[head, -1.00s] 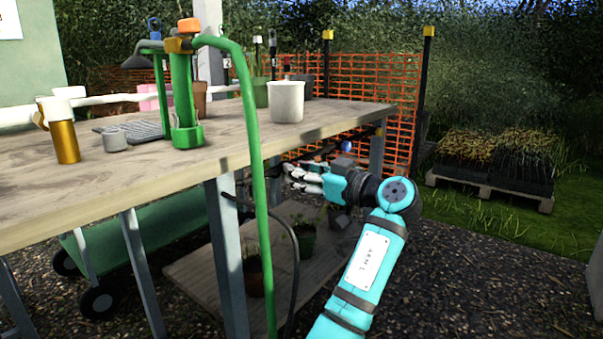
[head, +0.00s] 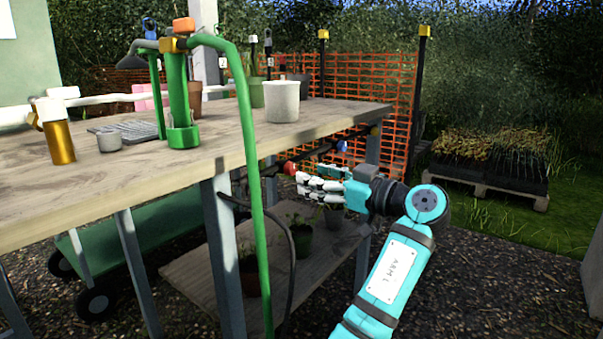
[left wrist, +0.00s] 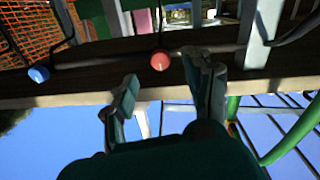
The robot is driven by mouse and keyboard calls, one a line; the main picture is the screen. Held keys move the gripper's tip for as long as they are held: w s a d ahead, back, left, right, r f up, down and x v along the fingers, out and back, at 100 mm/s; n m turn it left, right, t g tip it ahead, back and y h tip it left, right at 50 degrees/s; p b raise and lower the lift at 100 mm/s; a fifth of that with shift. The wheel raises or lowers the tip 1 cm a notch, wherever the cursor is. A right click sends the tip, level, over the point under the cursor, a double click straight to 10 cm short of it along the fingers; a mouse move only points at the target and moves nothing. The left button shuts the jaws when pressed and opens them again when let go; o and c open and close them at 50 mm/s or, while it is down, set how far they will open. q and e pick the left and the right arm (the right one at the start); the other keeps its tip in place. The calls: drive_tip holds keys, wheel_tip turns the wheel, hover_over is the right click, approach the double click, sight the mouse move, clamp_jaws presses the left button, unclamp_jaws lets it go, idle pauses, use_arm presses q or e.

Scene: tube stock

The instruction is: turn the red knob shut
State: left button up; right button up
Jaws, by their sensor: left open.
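The red knob (head: 290,168) sits on a dark pipe under the edge of the wooden bench. It also shows in the left wrist view (left wrist: 160,61), between and beyond the fingertips. My left gripper (head: 303,185) is open and empty, just below and to the right of the red knob in the head view. In the left wrist view my left gripper (left wrist: 158,72) has its fingers spread apart, with no clear contact with the knob. A blue knob (head: 342,146) is on the same pipe, at left in the wrist view (left wrist: 38,74). My right gripper is not in view.
The wooden bench (head: 110,188) hangs over the knobs, and a grey leg (head: 225,255) stands left of them. A green pipe (head: 257,200) runs down in front. Potted plants stand on a lower shelf (head: 195,280). Orange mesh (head: 365,85) is behind.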

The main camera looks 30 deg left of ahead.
use_arm(q)
drive_tip(key=d, duration=0.6)
drive_tip(key=shift+s+d, duration=0.25)
drive_tip(key=shift+s, duration=0.2)
